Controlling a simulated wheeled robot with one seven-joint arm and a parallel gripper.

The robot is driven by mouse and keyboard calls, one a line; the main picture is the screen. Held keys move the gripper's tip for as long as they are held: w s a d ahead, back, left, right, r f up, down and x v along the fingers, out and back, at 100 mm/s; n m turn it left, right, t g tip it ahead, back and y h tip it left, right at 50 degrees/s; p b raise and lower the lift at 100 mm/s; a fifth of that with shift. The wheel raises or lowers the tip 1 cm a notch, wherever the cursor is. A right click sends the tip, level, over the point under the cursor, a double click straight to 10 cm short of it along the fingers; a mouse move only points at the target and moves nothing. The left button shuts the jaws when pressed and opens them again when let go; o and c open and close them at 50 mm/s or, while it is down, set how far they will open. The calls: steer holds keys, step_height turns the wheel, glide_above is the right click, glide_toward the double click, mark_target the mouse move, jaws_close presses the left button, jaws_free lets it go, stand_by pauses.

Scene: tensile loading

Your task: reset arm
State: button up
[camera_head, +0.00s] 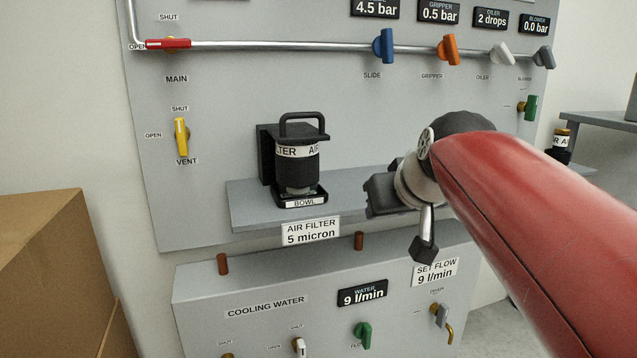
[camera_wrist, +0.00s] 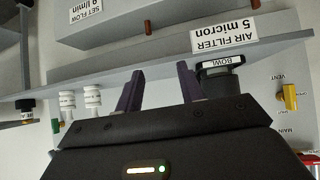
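My red arm reaches in from the lower right of the head view, its dark end in front of the panel, to the right of the air filter. The fingers cannot be made out clearly there. In the wrist view my gripper (camera_wrist: 158,82) shows two dark purple fingers spread apart with nothing between them. The black air filter (camera_head: 298,165) stands upright on the grey shelf (camera_head: 255,215), in a bracket under a black handle, apart from my gripper. Its bowl (camera_wrist: 220,75) shows upside down behind the right finger in the wrist view.
The grey panel (camera_head: 220,110) carries a red main lever (camera_head: 168,43), a yellow vent lever (camera_head: 181,136), and blue (camera_head: 384,46) and orange (camera_head: 448,50) valves. The cooling water box (camera_head: 250,270) juts out below. A cardboard box (camera_head: 40,250) stands at left.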

steer(key=s+d+f+m+g+h, duration=0.1)
steer(key=s+d+f+g, duration=0.1)
steer(key=s+f, duration=0.8)
steer(key=s+d+f+m+g+h, duration=0.1)
steer(key=s+d+f+g, duration=0.1)
steer(key=s+f, duration=0.8)
step_height(320, 180, up, 11)
steer(key=p, duration=1.2)
